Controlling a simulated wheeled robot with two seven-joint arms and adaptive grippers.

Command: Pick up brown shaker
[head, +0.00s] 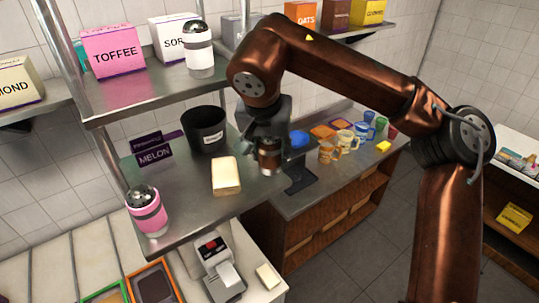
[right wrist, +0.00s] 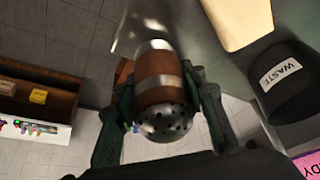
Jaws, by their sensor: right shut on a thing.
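The brown shaker (head: 268,157) is at the right end of the middle metal shelf in the head view, partly hidden by my right gripper (head: 270,143). In the right wrist view the brown shaker (right wrist: 160,82) shows its holed metal cap, brown body and a pale band. The two fingers of my right gripper (right wrist: 163,115) are on either side of it, shut on it. I cannot tell whether its base touches the shelf. My left gripper is not in view.
A black waste bin (head: 204,130), a cream block (head: 226,175) and a pink shaker (head: 147,210) stand on the middle shelf (head: 185,212). A white shaker (head: 199,50) and boxes stand on the upper shelf. Cups (head: 345,138) crowd the counter at right.

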